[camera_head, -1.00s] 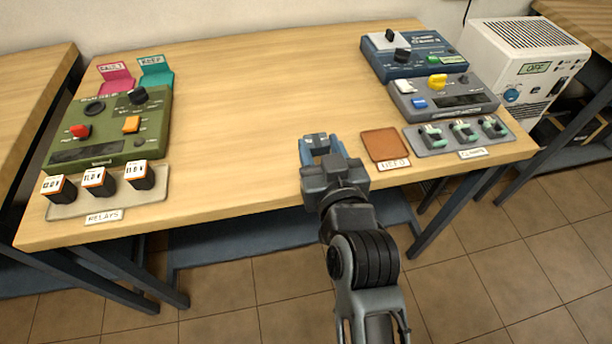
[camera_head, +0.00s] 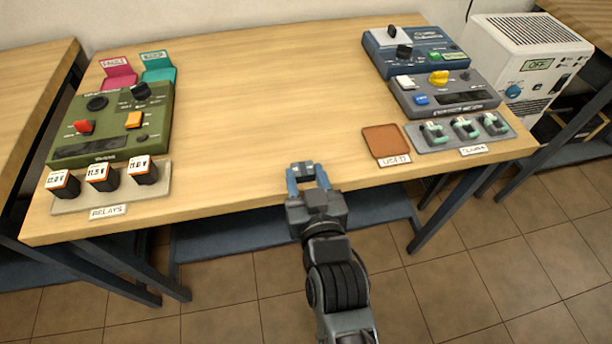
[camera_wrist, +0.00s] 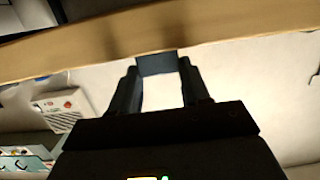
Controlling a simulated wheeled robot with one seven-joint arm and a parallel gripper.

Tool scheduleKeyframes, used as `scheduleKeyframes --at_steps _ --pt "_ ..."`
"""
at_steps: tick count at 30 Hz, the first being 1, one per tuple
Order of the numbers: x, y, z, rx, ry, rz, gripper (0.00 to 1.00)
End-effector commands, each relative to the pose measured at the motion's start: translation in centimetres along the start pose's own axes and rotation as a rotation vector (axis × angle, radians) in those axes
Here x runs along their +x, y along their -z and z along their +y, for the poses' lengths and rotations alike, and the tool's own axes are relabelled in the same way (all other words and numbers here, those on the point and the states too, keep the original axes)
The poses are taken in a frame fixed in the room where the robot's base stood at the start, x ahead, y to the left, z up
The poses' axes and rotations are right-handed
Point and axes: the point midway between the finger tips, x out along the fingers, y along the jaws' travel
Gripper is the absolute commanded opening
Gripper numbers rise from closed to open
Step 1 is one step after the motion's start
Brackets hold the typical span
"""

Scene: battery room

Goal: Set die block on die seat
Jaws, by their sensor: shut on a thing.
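My gripper (camera_head: 306,176) is at the front edge of the middle wooden table in the head view. Its fingers are shut on a small dark blue-grey block, which I take to be the die block (camera_wrist: 157,64). In the wrist view the block sits between the two fingertips, and its far side is hidden. I cannot make out a die seat in either view.
The middle table (camera_head: 260,110) has clear room at its centre. A green panel (camera_head: 112,125) and relay tray (camera_head: 72,205) stand left. A brown used pad (camera_head: 385,140), clamp tray (camera_head: 440,146), grey box (camera_head: 480,98) and blue box (camera_head: 428,50) stand right.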

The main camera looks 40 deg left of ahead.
Motion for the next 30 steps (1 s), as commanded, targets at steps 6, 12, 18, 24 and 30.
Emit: scheduleKeyframes --at_steps 6,12,18,24,30 --pt "0.0 -0.2 0.0 0.0 0.0 0.0 0.61" --pt "0.0 -0.2 0.0 0.0 0.0 0.0 0.72" --pt "0.0 0.1 0.0 0.0 0.0 0.0 0.72" --pt "-2.1 0.0 0.1 -0.001 0.0 -0.001 0.72" --pt "-6.2 -0.1 0.1 -0.001 -0.001 -0.002 0.72"
